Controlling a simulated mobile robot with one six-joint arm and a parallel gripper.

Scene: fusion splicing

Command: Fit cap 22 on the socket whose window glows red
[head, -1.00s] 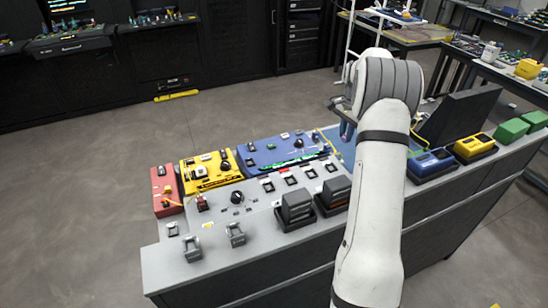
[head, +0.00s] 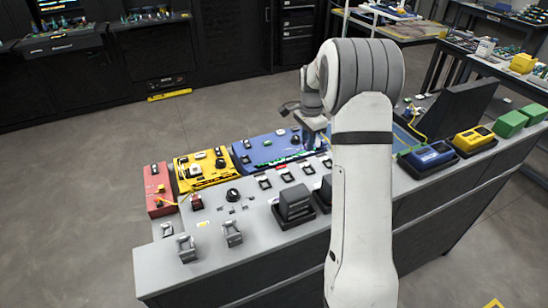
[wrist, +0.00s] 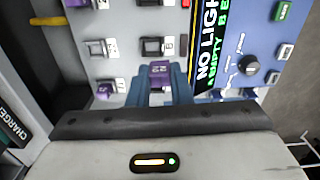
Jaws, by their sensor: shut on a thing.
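In the wrist view my gripper (wrist: 160,82) has its two blue fingers shut on a small purple cap (wrist: 159,68) with a white label; the label looks like 22 but is small. Grey panel with square sockets lies beyond it. One dark socket (wrist: 151,46) is just past the cap, with a numbered label beside it. Another socket (wrist: 97,48) is to its left. A small red spot (wrist: 185,4) shows at the top edge; I cannot tell whether it is a glowing socket window. In the head view my gripper (head: 316,138) hangs over the blue panel side, partly hidden by my arm.
A display (wrist: 208,45) reads NO LIGHT. A second purple piece (wrist: 105,90) sits left of my fingers. A blue panel with a black knob (wrist: 248,65) is at right. In the head view, yellow (head: 200,168) and red (head: 157,190) boxes and dark blocks (head: 295,203) stand on the console.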

